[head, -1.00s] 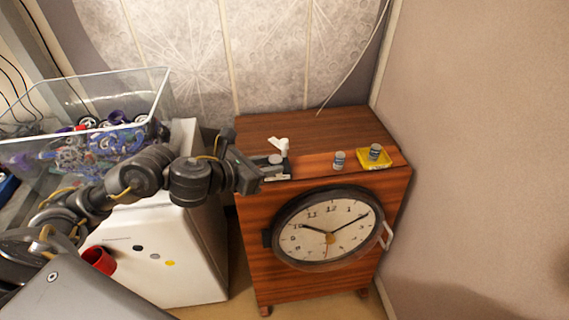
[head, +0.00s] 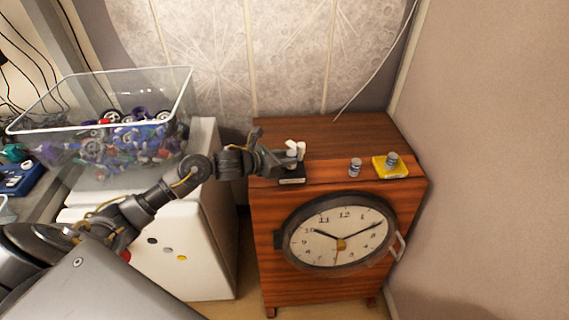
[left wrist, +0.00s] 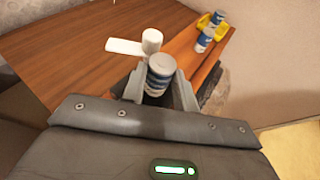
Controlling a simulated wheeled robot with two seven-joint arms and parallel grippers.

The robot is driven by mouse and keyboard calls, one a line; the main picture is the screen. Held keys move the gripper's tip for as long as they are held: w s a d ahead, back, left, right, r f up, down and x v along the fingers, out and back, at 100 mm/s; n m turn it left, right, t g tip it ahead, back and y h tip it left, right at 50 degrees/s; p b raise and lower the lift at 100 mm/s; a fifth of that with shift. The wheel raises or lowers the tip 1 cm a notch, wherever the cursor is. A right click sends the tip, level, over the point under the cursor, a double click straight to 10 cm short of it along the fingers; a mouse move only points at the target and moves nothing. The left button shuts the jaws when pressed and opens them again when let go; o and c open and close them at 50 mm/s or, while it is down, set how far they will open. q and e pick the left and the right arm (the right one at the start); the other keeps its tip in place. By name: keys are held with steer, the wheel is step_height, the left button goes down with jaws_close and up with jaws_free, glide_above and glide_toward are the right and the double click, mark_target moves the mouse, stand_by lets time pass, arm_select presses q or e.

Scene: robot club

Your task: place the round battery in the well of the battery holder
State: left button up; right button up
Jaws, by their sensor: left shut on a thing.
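My left gripper (head: 287,161) is shut on a round grey-and-blue battery (left wrist: 160,75), which stands upright between the fingers in the left wrist view. In the head view the battery (head: 292,154) is over a small dark holder (head: 291,180) with a light front strip, near the front left of the wooden cabinet top. The fingers partly hide the holder, and I cannot tell whether the battery's bottom touches it. My right gripper is not in view.
A white piece (head: 300,147) stands just behind the battery. To the right are a loose battery (head: 355,167) and another battery (head: 392,159) on a yellow tray (head: 378,167). The wooden top (head: 340,134) behind is clear. A clock face (head: 338,237) is on the cabinet's front.

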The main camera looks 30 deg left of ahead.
mark_target(285, 171)
arm_select(q)
steer(key=shift+w+a+f, duration=0.1)
steer(key=shift+w+f, duration=0.2)
step_height(285, 171, down, 3)
steer(key=shift+w+a+f, duration=0.1)
steer(key=shift+w+f, duration=0.05)
steer(key=shift+f, duration=0.05)
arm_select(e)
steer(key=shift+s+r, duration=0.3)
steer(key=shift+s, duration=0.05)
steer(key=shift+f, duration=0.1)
arm_select(q)
steer(key=shift+f, duration=0.15)
steer(key=o, duration=0.9)
steer(key=shift+o, duration=0.8)
steer(key=shift+f, duration=0.15)
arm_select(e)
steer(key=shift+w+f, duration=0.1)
